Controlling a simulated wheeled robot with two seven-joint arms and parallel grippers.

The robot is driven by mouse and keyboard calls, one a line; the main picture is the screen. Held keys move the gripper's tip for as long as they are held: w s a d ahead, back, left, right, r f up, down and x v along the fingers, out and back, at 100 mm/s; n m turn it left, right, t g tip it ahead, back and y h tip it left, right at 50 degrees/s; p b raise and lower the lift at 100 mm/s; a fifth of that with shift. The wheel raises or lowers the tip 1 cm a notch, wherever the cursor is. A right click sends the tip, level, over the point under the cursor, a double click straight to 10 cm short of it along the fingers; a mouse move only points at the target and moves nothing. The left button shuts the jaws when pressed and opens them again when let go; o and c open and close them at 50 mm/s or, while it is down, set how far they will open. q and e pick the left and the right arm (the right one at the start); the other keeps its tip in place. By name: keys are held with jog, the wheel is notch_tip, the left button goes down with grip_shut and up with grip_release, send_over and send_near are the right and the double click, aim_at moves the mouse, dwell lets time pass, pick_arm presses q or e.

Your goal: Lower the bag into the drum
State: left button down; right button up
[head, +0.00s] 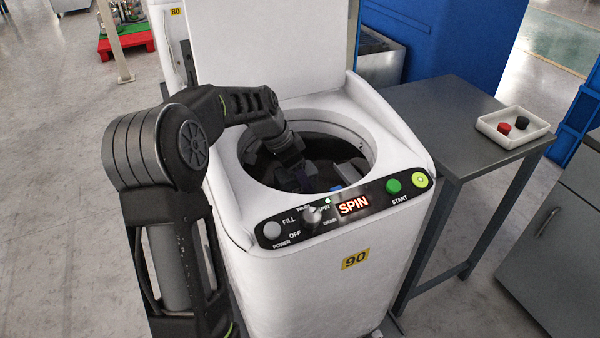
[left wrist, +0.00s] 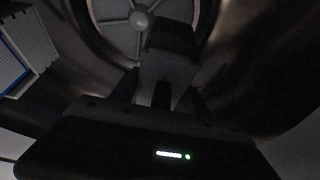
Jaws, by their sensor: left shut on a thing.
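The white top-loading washer (head: 330,275) stands in front of me with its lid (head: 240,45) raised. Its round drum opening (head: 355,128) is open, and the inside is dark. My left arm reaches over the rim, and my left gripper (head: 300,178) is down inside the opening. In the left wrist view, my gripper (left wrist: 165,95) is shut on a dark grey thing (left wrist: 171,38), apparently the bag; its outline is hard to make out. The spoked drum floor (left wrist: 122,12) shows beyond it. My right gripper is not in view.
A blue-and-white thing (left wrist: 14,65) is at the left of the left wrist view; I cannot tell what it is. The control panel (head: 345,205) shows a lit SPIN display. A grey side table (head: 430,105) holds a white tray (head: 514,139) with a red and a black knob-like piece.

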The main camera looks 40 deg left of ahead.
pick_arm(q)
jog(key=shift+f+b, duration=2.4)
jog(key=shift+f, duration=1.15)
jog(key=shift+a, duration=0.1)
jog(key=shift+c, duration=2.2)
grip_release()
jog(key=shift+s, duration=0.1)
notch_tip(320, 180, up, 9)
jog(key=shift+r+p, duration=0.15)
jog(key=shift+p, duration=0.8)
jog(key=shift+r, duration=0.45)
jog(key=shift+w+d, duration=0.2)
